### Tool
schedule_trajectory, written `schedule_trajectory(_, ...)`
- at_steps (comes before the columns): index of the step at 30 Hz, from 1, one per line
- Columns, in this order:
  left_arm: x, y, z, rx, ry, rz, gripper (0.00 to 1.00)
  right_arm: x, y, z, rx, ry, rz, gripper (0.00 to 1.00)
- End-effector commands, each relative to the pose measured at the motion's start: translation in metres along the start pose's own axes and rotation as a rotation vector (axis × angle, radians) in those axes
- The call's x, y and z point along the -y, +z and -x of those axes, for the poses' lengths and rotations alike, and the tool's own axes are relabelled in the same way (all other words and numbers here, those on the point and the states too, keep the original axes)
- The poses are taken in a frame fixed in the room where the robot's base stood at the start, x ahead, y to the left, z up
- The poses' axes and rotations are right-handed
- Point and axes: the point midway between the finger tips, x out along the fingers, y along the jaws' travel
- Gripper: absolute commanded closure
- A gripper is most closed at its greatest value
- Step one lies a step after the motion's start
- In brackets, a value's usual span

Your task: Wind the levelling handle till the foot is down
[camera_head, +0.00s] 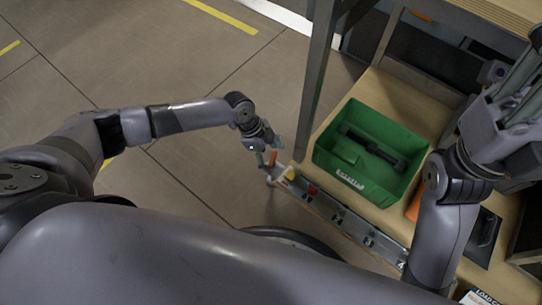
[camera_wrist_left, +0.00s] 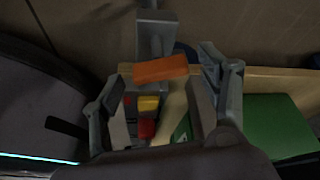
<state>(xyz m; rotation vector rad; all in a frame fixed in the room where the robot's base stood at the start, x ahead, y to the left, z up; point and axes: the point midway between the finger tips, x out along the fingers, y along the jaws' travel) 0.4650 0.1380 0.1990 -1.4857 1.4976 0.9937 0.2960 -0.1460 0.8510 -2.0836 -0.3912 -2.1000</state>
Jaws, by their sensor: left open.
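The orange handle (camera_wrist_left: 160,69) lies crosswise between the spread fingers of my left gripper (camera_wrist_left: 160,85) in the left wrist view. It sits in front of a grey metal bracket or shaft (camera_wrist_left: 155,30). I see a gap on both sides, and the fingers do not grip it. In the head view my left gripper (camera_head: 268,146) is at the near left corner of the wooden bench, with a bit of the orange handle (camera_head: 273,158) beside it. The foot cannot be made out clearly. My right gripper (camera_head: 515,85) is at the upper right, its jaws unclear.
A green crate (camera_head: 335,172) with dark items stands on the bench. A metal rail (camera_head: 345,222) with a yellow block (camera_head: 291,174) and red block (camera_head: 312,190) runs along the front edge. A grey post (camera_head: 318,75) rises near the left gripper. The floor at left is clear.

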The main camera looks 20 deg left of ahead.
Motion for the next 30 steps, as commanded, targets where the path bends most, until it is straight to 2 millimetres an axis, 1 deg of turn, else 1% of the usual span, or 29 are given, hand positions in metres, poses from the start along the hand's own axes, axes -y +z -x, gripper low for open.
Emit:
schedule_trajectory(6, 0.0002, 0.0, 0.0003, 0.0, 0.0, 0.0, 0.32, 0.0, -0.0001, -0.0005, 0.0, 0.0, 0.0, 0.6)
schedule_trajectory(27, 0.0, 0.0003, 0.0004, 0.0, 0.0, 0.001, 0.78, 0.0002, -0.0004, -0.0003, -0.001, 0.0, -0.001, 0.6)
schedule_trajectory(30, 0.0, 0.0003, 0.0003, 0.0, 0.001, 0.0, 0.8, 0.0001, -0.0003, -0.0002, 0.0, 0.0, -0.001, 0.6)
